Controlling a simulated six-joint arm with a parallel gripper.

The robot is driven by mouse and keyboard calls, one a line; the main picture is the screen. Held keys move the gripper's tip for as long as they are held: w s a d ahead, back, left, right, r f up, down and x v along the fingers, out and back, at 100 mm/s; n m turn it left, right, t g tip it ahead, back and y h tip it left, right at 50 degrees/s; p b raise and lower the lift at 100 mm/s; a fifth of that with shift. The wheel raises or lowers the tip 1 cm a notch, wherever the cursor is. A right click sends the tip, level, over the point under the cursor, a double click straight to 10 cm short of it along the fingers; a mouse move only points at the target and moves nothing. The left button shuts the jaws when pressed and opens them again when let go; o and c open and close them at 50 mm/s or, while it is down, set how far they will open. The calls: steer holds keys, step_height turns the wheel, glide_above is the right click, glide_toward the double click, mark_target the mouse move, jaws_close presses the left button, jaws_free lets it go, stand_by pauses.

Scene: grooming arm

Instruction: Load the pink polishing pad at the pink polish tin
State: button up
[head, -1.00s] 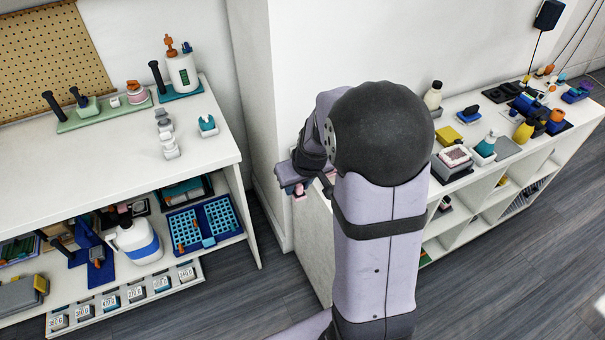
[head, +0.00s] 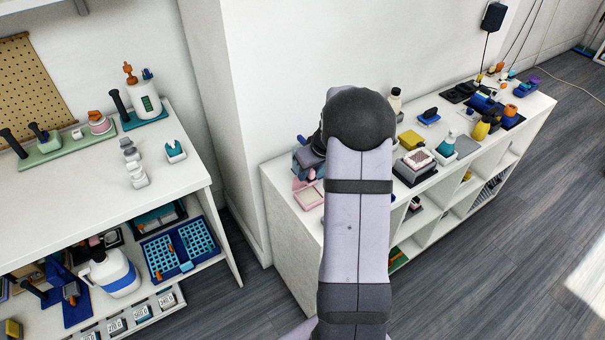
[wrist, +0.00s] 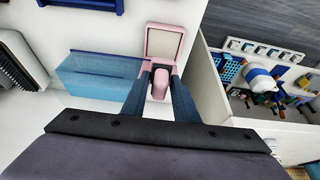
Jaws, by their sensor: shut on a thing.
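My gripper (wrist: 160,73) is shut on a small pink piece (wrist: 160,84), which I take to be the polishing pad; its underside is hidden. The pink polish tin (wrist: 163,43) is a square pink frame with a cream inside, just beyond the fingertips in the wrist view. Pink edges also show around the fingertips, and I cannot tell whether the pad touches the tin. In the head view the tin (head: 309,198) lies on the left end of the low white shelf, and my arm hides most of the gripper.
A translucent blue box (wrist: 98,82) lies left of the fingers in the wrist view. The low shelf (head: 277,188) carries bottles, a pink-topped block (head: 417,160) and other tools farther right. A white bench (head: 90,190) stands across a floor gap at the left.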

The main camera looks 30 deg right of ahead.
steer(key=shift+f, duration=0.15)
steer(key=shift+f+b, duration=1.75)
steer(key=shift+f, duration=1.1)
steer(key=shift+s+f+b, duration=0.1)
steer(key=shift+f+b, duration=0.5)
steer(key=shift+b, duration=0.2)
stand_by(1.2)
steer(key=shift+r, duration=0.15)
steer(key=shift+r+p, duration=2.25)
steer(key=shift+r, duration=1.2)
